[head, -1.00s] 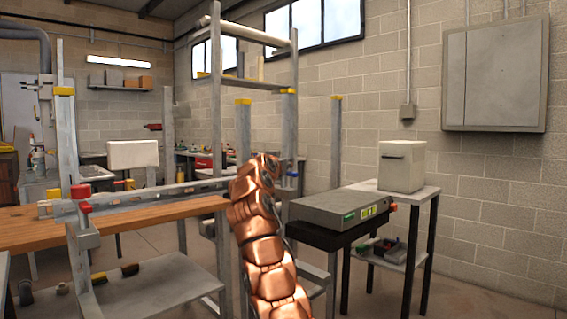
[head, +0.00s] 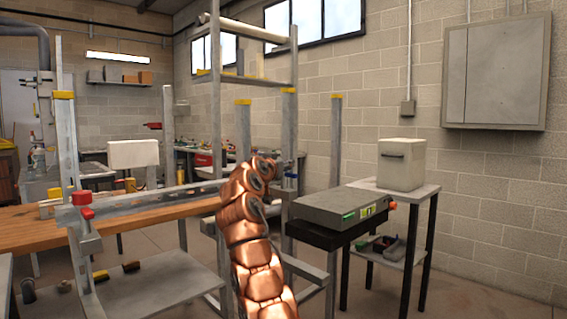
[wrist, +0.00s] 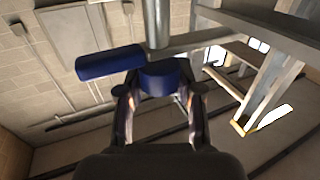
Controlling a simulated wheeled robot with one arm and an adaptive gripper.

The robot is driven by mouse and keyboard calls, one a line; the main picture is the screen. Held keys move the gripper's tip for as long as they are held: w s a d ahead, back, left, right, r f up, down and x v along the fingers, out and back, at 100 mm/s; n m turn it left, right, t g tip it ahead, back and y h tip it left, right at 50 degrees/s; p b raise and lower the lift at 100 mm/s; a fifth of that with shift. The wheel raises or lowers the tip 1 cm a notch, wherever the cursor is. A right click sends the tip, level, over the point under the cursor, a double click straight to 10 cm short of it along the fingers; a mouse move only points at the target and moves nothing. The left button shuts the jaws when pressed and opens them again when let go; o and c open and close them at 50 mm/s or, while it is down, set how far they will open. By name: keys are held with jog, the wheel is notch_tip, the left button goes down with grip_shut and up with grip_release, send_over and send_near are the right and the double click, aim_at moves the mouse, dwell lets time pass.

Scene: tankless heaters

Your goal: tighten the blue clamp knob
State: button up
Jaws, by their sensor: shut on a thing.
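The blue clamp knob (wrist: 160,78) sits between the two fingers of my gripper (wrist: 158,92) in the wrist view, with a finger on each side of it. A grey metal post rises above the knob. A longer blue clamp part (wrist: 110,62) sticks out to the left of the knob. My fingers are not clearly visible there.
A metal frame with yellow-capped uprights (head: 243,130) stands around my arm. A similar red clamp (head: 82,198) is on the left rail above a wooden bench (head: 30,225). A grey flat case (head: 340,205) and black-legged table (head: 430,205) stand to the right.

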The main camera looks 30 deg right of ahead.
jog(key=shift+r+m+g+h+p, duration=0.15)
jog(key=shift+m+g+h+p, duration=0.7)
jog(key=shift+p, duration=2.65)
jog(key=shift+r+m+g+h+p, duration=0.25)
jog(key=shift+m+g+p, duration=1.1)
jog(key=shift+p, duration=2.1)
jog(key=g+p, duration=0.1)
jog(key=p, duration=0.2)
jog(key=f+g+p, duration=0.1)
jog(key=g+p, duration=0.1)
jog(key=p, duration=0.1)
jog(key=shift+m+h, duration=0.3)
jog(key=shift+h, duration=0.1)
jog(key=o, duration=1.2)
jog(key=shift+r, duration=0.1)
jog(key=a, duration=0.4)
jog(key=s+a, duration=0.1)
jog(key=a, duration=0.3)
jog(key=s+a, duration=0.1)
jog(key=a, duration=0.3)
